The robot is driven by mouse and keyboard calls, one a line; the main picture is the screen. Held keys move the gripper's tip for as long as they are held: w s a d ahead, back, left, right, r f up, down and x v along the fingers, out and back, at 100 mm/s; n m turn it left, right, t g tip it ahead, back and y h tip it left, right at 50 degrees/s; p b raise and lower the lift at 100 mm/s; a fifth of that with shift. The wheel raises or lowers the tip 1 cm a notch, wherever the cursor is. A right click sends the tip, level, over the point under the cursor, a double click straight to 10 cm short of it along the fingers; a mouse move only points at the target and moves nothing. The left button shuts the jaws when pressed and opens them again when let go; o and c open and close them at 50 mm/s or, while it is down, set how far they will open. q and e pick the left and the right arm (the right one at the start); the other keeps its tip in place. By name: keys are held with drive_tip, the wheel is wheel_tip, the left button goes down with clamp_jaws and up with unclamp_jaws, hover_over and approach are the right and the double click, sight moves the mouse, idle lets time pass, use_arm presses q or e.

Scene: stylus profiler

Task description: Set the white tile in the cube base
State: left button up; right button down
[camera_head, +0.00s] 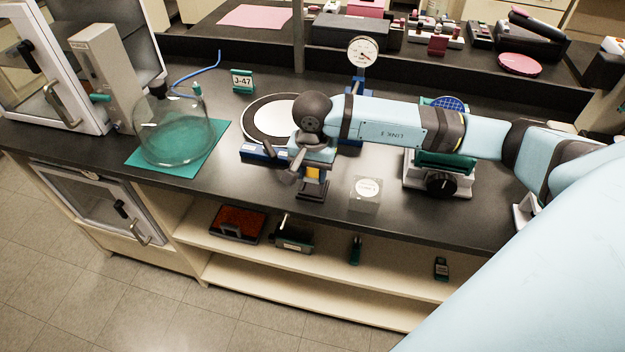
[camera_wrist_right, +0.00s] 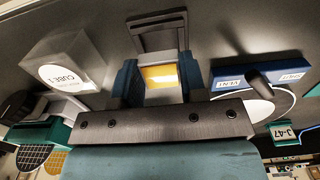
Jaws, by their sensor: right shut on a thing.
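My right gripper (camera_head: 314,171) is shut on a small yellow-faced piece (camera_wrist_right: 162,77), which shows between its blue fingers in the right wrist view. A dark frame-like piece (camera_wrist_right: 158,36) shows just beyond the fingertips; I cannot tell whether it is held too. A clear cube (camera_head: 365,202) stands on the bench, right of the gripper and apart from it. Its round white label reads CUBE 1 in the right wrist view (camera_wrist_right: 64,77). I cannot make out a separate white tile or a separate cube base. My left gripper is not in view.
A round stage with a white disc (camera_head: 268,119) and a blue labelled bar (camera_wrist_right: 262,75) lie close to the gripper. A glass bell jar (camera_head: 175,135) stands on a green mat at left. A dial gauge (camera_head: 362,52) rises behind my arm. A knobbed instrument (camera_head: 440,184) stands at right.

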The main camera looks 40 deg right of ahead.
sight(313, 175)
wheel_tip(313, 175, down, 4)
drive_tip(key=shift+r, duration=0.25)
drive_tip(key=shift+s, duration=0.1)
drive_tip(key=shift+f, duration=0.1)
